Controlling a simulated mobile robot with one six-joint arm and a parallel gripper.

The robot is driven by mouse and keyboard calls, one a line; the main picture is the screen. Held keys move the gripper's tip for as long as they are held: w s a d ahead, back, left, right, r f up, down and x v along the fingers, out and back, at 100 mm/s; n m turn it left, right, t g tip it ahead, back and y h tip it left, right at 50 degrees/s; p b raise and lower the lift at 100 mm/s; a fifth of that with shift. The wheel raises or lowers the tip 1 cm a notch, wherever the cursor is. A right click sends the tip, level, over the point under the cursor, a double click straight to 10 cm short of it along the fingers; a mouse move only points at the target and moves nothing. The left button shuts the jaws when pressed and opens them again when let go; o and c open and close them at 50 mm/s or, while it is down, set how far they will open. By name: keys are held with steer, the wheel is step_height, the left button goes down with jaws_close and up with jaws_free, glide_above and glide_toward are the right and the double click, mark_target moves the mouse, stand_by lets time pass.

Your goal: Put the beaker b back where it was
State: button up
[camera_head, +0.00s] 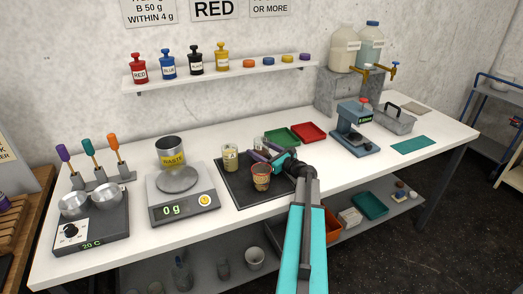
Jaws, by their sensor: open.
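Three small vessels stand on or beside the dark mat (232,191) at the middle of the bench. A clear beaker with a yellowish label (230,158) is at the mat's back left. A brownish cup (261,179) is upright nearer the front. Another clear vessel (259,143) shows partly behind my gripper. Its lower part is hidden. The lettering is too small to tell which is beaker b.
Left of the mat are a scale (184,206) reading 0 g, a waste container (170,153) and a hot plate (92,222) with two bowls. Green (282,136) and red (308,131) trays lie behind my arm. A press (355,130) stands right.

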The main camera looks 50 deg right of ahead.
steer(key=shift+r, duration=0.15)
steer(key=s+b, duration=0.2)
steer(key=s, duration=1)
steer(key=shift+b, duration=0.4)
stand_by(0.3)
